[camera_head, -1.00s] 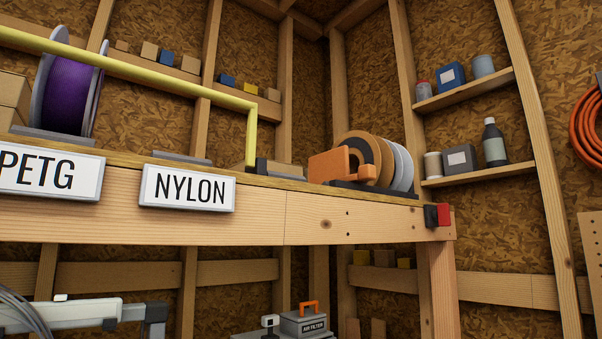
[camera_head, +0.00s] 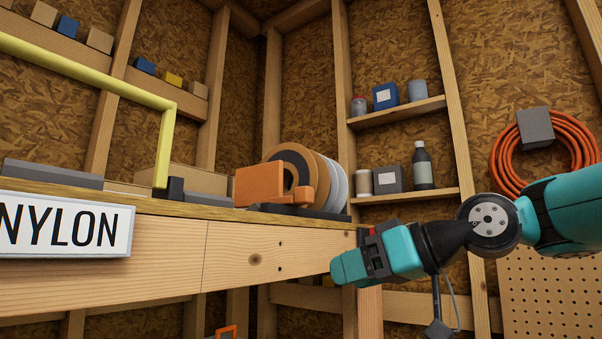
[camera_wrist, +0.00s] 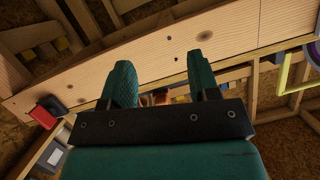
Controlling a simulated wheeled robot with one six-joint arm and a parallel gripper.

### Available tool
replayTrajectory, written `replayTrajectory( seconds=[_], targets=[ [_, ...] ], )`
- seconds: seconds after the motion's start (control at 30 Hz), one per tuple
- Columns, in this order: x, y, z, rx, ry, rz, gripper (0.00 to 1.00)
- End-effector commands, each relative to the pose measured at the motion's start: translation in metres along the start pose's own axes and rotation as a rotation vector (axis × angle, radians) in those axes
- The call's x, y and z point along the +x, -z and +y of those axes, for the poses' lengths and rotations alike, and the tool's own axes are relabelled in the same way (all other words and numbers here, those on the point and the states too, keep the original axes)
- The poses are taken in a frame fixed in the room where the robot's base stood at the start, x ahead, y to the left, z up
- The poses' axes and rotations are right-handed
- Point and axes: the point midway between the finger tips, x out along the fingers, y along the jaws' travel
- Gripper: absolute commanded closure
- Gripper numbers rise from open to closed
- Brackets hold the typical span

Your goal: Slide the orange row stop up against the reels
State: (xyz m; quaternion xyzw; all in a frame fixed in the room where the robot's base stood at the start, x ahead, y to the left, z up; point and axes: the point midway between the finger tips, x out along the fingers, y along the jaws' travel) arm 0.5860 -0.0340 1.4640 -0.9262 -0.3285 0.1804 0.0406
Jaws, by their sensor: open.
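The orange row stop (camera_head: 259,185) stands on the shelf at the left front of the reels, an upright block with a short arm reaching right. The reels (camera_head: 318,176) stand on edge in a row, brown and grey-white, partly hidden behind the stop. I cannot tell whether the stop touches them. My gripper (camera_head: 342,268) is in front of and below the shelf edge, right of the stop, apart from it. In the wrist view my gripper (camera_wrist: 163,75) shows two teal fingers spread apart with nothing held. A small orange patch shows between them, partly hidden.
The wooden shelf (camera_head: 240,248) has a thick front board. A NYLON sign (camera_head: 62,230) hangs at the left. A yellow frame (camera_head: 165,145) stands left of the stop. A red and black block (camera_wrist: 47,112) sits at the board's end. Small side shelves (camera_head: 404,195) hold bottles.

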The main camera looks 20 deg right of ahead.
Motion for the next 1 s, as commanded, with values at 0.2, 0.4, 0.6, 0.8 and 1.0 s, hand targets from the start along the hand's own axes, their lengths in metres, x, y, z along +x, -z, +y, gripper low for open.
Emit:
replayTrajectory(
  seconds=[0.2,0.4,0.6,0.8,1.0],
  targets=[
    [-0.078,0.103,0.02,-0.147,-0.056,0.267,0.45],
    [-0.092,0.12,0.018,-0.191,-0.054,0.322,0.45],
    [-0.067,0.124,0.017,-0.195,-0.044,0.32,0.45],
    [-0.033,0.144,0.016,-0.188,-0.043,0.319,0.45],
    [0.009,0.159,0.017,-0.187,-0.044,0.318,0.45]
  ],
)
